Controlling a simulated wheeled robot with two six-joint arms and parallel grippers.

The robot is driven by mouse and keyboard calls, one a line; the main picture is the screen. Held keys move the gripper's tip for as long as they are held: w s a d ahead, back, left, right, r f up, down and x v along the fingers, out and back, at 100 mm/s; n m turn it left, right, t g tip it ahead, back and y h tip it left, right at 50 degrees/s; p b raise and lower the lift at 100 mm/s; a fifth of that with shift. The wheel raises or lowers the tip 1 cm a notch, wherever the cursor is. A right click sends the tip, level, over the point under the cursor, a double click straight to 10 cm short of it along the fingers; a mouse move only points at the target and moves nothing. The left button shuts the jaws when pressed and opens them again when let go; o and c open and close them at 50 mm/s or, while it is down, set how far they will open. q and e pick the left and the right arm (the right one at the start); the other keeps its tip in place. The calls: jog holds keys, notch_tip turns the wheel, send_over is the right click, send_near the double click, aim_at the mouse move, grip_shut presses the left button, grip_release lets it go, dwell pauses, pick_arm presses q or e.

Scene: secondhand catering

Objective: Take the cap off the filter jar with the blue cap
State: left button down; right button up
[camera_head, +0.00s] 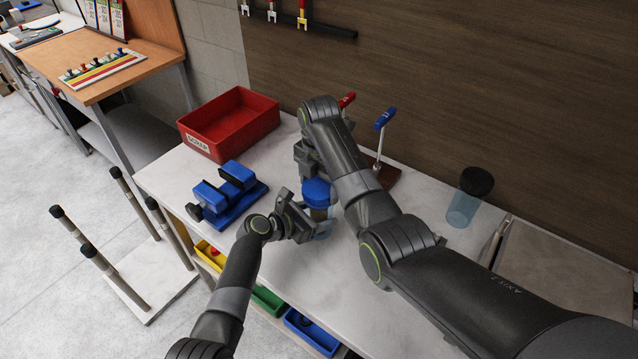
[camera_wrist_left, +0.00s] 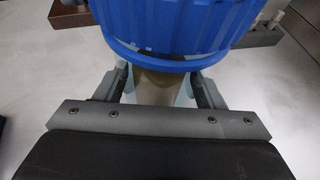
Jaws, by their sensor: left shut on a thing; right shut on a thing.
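The filter jar (camera_head: 321,214) stands on the white bench near its front edge, its blue cap (camera_head: 317,191) on top. My left gripper (camera_head: 311,225) is shut on the jar's body below the cap. The left wrist view shows the ribbed blue cap (camera_wrist_left: 180,25) large, with the jar body (camera_wrist_left: 158,88) between the left fingers (camera_wrist_left: 165,88). My right gripper (camera_head: 314,172) reaches down from above and is shut on the cap. Its fingertips are partly hidden by my right arm. The cap appears seated on the jar.
A blue vise (camera_head: 228,193) and a red scrap bin (camera_head: 230,122) stand to the left. A stand with red and blue levers (camera_head: 384,120) is behind the right arm. A clear jar with a black cap (camera_head: 469,197) stands at right. Coloured bins sit below the bench front.

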aim_at(319, 186)
jog(key=shift+w+n, duration=0.1)
jog(key=shift+n, duration=0.5)
jog(key=shift+r, duration=0.1)
jog(key=shift+r, duration=0.2)
jog(key=shift+r, duration=0.85)
jog(key=shift+r, duration=2)
pick_arm(q)
jog(key=shift+c, duration=1.3)
grip_release()
jog(key=shift+s, duration=0.1)
